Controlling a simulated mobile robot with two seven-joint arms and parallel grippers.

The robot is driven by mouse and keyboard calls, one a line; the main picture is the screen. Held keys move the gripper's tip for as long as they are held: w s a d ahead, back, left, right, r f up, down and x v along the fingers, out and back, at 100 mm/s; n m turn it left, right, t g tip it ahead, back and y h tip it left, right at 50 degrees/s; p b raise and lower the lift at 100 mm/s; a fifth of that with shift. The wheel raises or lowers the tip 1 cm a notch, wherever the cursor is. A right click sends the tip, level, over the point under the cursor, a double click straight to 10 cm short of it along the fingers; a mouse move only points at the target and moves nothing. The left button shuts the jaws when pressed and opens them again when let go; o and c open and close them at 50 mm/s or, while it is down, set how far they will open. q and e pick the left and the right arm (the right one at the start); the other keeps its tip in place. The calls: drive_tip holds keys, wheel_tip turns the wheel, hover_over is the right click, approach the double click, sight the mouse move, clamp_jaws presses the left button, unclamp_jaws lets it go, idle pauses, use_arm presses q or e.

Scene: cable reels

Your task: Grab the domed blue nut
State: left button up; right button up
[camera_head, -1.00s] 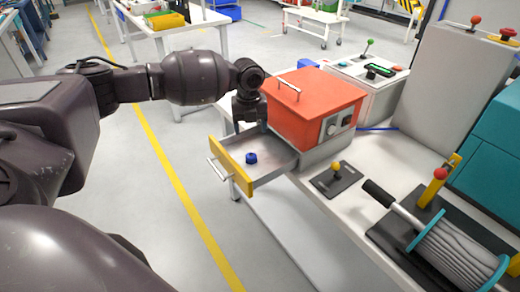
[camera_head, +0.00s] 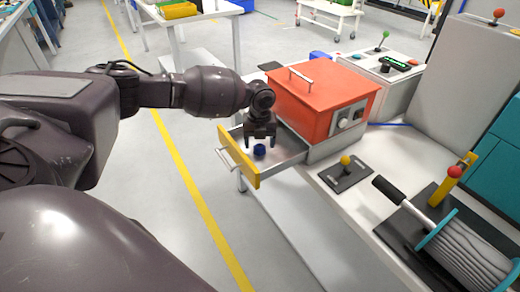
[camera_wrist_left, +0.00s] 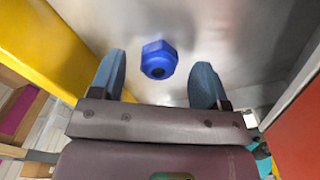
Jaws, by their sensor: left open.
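The domed blue nut (camera_head: 260,150) lies on the grey metal floor of the open drawer (camera_head: 290,148). In the left wrist view the nut (camera_wrist_left: 158,59) shows its hexagonal side and a dark hole, just beyond and between the fingertips. My left gripper (camera_head: 261,143) is open above the drawer, with its fingers pointing down and the nut close below them. In the left wrist view the two blue-grey fingers (camera_wrist_left: 158,80) stand wide apart with nothing between them. My right gripper is not in view.
The drawer's yellow front (camera_head: 238,158) with its handle stands left of the nut. The orange-red box (camera_head: 318,98) rises close to the right.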

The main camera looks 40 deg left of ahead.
use_arm(q)
drive_tip(key=shift+f, duration=0.8)
drive_tip(key=c, duration=1)
drive_tip(key=shift+r, duration=0.1)
